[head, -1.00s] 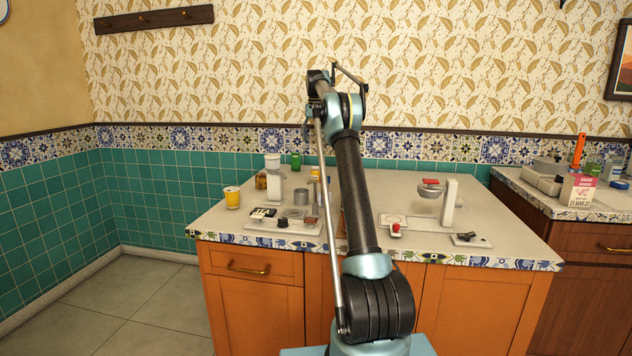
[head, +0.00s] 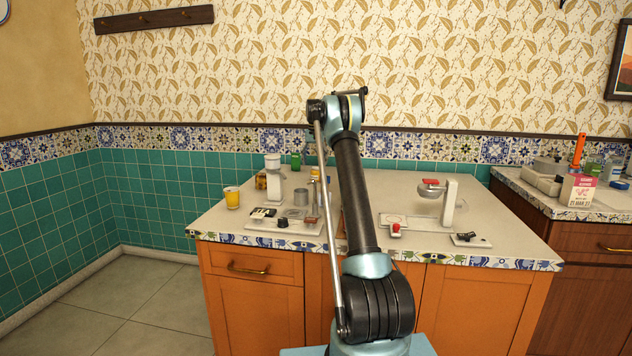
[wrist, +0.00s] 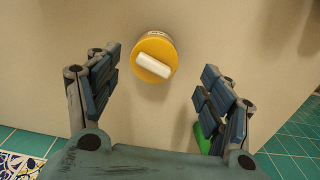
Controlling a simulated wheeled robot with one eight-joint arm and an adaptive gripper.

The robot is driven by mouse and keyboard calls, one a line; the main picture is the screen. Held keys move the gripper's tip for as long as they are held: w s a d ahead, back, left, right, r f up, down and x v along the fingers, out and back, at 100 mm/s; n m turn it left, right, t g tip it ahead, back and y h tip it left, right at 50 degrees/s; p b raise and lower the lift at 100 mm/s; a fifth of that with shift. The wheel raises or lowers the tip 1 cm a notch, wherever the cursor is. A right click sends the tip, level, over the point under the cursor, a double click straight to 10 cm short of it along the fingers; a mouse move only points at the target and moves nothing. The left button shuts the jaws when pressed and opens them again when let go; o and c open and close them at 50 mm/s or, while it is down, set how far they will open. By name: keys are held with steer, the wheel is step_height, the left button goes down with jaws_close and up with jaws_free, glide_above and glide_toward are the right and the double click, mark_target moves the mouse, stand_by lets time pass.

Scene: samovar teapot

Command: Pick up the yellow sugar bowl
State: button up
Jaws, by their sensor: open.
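In the wrist view, a round yellow thing with a white bar across its top (wrist: 155,57), seemingly the sugar bowl, stands on the pale worktop. It lies ahead of my gripper (wrist: 158,87), roughly midway between the two fingers. The fingers are spread wide with nothing between them, and I see no contact with the bowl. In the head view my gripper is hidden or too unclear behind my arm. A yellow cup (head: 232,197) stands at the worktop's left; it seems to be a different thing from the bowl.
A green thing (wrist: 202,140) lies partly behind the right finger; a green jar (head: 295,161) stands at the back. A white appliance (head: 274,175) and small metal cup (head: 301,197) stand left of my arm. A white stand (head: 449,203) is on the right.

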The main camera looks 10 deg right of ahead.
mark_target(316, 170)
steer(key=shift+d+f, duration=0.2)
steer(key=shift+f, duration=1.55)
steer(key=shift+d+f, duration=0.2)
steer(key=shift+f, duration=1.5)
steer(key=c, duration=1.3)
